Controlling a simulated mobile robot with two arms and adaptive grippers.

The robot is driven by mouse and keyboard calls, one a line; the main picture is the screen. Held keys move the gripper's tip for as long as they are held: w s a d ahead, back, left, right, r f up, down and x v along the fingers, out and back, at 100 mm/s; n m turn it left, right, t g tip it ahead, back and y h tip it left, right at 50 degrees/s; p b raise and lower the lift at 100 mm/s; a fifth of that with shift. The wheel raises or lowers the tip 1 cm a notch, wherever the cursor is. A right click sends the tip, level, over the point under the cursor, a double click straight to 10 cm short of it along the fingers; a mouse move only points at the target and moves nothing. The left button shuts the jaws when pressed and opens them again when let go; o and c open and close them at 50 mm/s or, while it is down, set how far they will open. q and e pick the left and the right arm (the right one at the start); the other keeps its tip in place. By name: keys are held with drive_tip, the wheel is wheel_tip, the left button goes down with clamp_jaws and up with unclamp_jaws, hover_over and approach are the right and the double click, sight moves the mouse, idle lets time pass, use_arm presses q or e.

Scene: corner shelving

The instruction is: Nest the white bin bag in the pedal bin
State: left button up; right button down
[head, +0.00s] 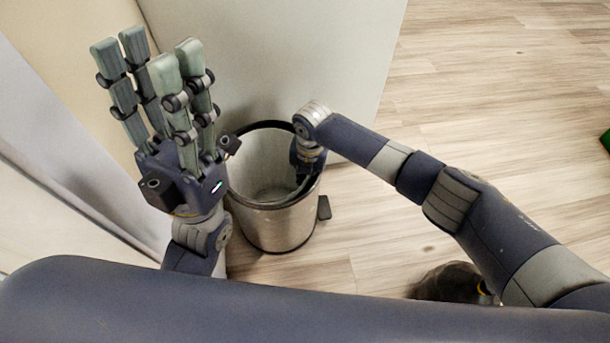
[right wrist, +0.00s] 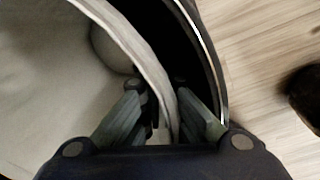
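The pedal bin (head: 272,228) stands on the floor by the wall, a steel cylinder with a black rim and a dark pedal at its right. The white bin bag (head: 258,165) shows as a pale lining inside it. In the right wrist view the bag (right wrist: 50,90) has its rim apart from the bin's dark inner wall (right wrist: 205,60). My right gripper (right wrist: 160,88) reaches down inside the bin's right side, its fingers either side of the bag's rim and closed on it. The right fingertips are hidden in the head view. My left gripper (head: 150,55) is raised left of the bin, open and empty.
A pale panel (head: 290,60) stands close behind the bin, and a light wall (head: 60,150) is at the left. A green object (head: 606,140) shows at the right edge.

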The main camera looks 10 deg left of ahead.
drive_tip(key=shift+d+f, duration=0.25)
drive_tip(key=shift+d, duration=0.05)
drive_tip(key=c, duration=1.7)
unclamp_jaws()
drive_tip(key=shift+r, duration=0.1)
drive_tip(key=r, duration=1.2)
drive_tip(key=shift+d, duration=0.2)
drive_tip(key=shift+a, duration=0.1)
